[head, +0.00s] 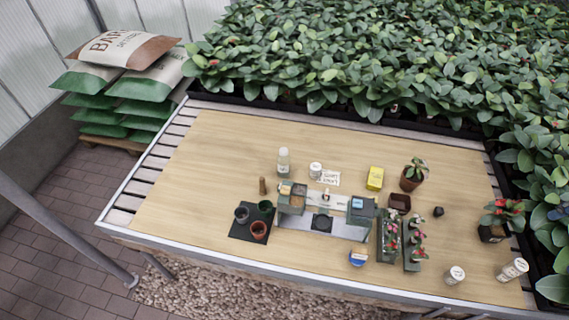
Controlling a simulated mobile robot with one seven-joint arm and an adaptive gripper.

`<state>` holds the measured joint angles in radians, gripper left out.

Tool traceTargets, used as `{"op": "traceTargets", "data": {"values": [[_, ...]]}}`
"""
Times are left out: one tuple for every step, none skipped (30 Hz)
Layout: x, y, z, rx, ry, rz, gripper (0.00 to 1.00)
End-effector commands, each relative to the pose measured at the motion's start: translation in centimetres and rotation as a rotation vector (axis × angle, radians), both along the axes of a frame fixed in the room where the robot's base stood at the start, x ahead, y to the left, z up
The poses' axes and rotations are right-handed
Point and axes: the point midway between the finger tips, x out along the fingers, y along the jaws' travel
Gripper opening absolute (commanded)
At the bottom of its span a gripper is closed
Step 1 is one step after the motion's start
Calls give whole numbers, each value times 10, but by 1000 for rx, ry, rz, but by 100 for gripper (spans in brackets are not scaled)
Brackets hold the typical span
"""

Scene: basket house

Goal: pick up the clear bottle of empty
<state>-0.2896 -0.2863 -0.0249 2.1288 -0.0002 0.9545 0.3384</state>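A clear bottle (284,162) with a pale cap stands upright on the wooden tabletop (215,150), left of the table's middle and behind the grey-green boxes. Its contents are too small to make out. A second pale bottle or jar (512,270) with a label is at the right front corner. A white labelled container (455,275) is to its left. I cannot tell which of these is meant as empty. My gripper is not in view.
Grey-green boxes (291,204) stand near the table's middle, with pots on a dark tray (240,228) to their left. Planters (389,240), a yellow box (375,178) and a potted plant (413,174) are to the right. Dense foliage (400,60) borders the back. The table's left part is clear.

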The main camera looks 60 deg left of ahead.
Motion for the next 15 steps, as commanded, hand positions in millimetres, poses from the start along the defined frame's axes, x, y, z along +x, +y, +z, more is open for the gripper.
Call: {"op": "traceTargets", "data": {"values": [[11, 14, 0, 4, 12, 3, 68], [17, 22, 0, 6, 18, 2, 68], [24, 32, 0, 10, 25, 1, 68], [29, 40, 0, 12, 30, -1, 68], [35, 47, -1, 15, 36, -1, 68], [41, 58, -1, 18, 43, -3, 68], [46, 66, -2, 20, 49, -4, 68], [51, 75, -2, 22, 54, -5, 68], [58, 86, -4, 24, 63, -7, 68], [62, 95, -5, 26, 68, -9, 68], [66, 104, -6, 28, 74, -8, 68], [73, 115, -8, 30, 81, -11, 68], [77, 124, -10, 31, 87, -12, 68], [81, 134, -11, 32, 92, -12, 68], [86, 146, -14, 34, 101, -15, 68]]}}
